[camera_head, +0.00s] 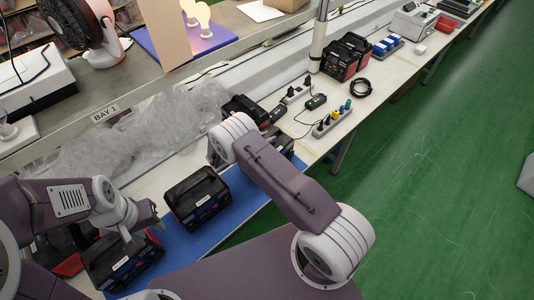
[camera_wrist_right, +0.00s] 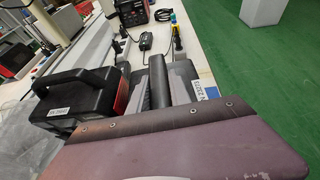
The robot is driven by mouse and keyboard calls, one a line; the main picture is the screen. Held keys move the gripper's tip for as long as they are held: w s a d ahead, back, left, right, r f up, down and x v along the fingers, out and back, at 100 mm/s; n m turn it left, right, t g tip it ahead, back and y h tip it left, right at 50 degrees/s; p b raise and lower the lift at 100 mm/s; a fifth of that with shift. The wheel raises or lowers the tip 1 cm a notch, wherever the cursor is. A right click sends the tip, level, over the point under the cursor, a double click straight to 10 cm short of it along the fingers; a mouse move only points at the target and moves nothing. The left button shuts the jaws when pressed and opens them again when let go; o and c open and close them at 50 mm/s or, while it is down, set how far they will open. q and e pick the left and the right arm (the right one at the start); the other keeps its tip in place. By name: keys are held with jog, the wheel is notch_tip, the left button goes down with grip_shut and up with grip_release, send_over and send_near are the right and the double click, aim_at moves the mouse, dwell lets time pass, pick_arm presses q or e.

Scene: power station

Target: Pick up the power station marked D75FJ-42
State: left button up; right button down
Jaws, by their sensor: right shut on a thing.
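In the right wrist view my right gripper (camera_wrist_right: 168,88) is shut on the handle of a dark power station (camera_wrist_right: 208,78); that station's small white label is turned and I cannot read it in full. In the head view my right arm hides this gripper. Another black and red power station (camera_wrist_right: 80,110) stands to its left, with a white label too small to read surely. In the head view one station (camera_head: 198,198) stands on the blue mat and another (camera_head: 125,262) is at lower left. My left gripper (camera_head: 140,218) is just above that one; its jaws are unclear.
The blue mat (camera_head: 232,212) lies on the long white bench. Clear plastic wrap (camera_head: 130,130) lies behind. Power strips (camera_head: 332,120), a black adapter (camera_head: 316,102), a coiled cable (camera_head: 361,87) and further stations (camera_head: 345,57) stand along the bench. The green floor at right is open.

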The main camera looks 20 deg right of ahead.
jog(key=shift+w+r, duration=0.1)
jog(key=shift+r, duration=0.15)
